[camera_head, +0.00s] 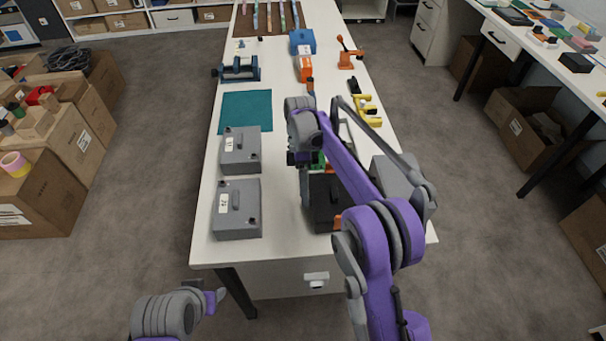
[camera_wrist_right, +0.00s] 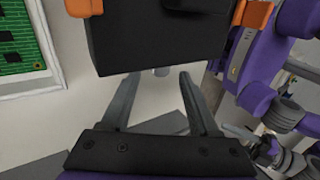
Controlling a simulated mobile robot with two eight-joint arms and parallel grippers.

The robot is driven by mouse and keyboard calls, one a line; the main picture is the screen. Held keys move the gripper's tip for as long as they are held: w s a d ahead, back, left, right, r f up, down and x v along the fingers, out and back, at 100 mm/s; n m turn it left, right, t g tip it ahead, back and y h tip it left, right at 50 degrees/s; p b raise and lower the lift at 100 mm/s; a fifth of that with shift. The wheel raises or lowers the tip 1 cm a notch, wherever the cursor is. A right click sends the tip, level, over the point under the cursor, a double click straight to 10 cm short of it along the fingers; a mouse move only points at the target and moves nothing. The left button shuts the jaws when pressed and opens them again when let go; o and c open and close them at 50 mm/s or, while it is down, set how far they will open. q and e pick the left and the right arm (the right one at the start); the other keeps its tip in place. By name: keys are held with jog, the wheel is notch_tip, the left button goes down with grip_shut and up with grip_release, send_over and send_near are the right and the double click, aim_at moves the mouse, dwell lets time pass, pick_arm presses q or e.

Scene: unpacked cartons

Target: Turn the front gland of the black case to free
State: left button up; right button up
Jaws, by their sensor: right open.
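The black case (camera_head: 322,212) stands near the front right of the white table, partly hidden by my right arm. In the right wrist view the case (camera_wrist_right: 155,40) fills the top middle, with orange clips (camera_wrist_right: 256,15) at its corners. How the gland is turned does not show. My left gripper (camera_head: 215,298) is at the lower left, off the table, its jaws unclear.
Two grey cases (camera_head: 238,220) (camera_head: 241,163) stand left of the black case. A grey box (camera_head: 395,175) stands to its right. A green circuit board (camera_wrist_right: 18,45) lies in a pale tray beside it. A teal mat (camera_head: 246,111) and a blue vise (camera_head: 239,69) are farther back.

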jog(key=p+v, duration=0.2)
jog(key=v, duration=0.7)
jog(key=shift+r, duration=0.2)
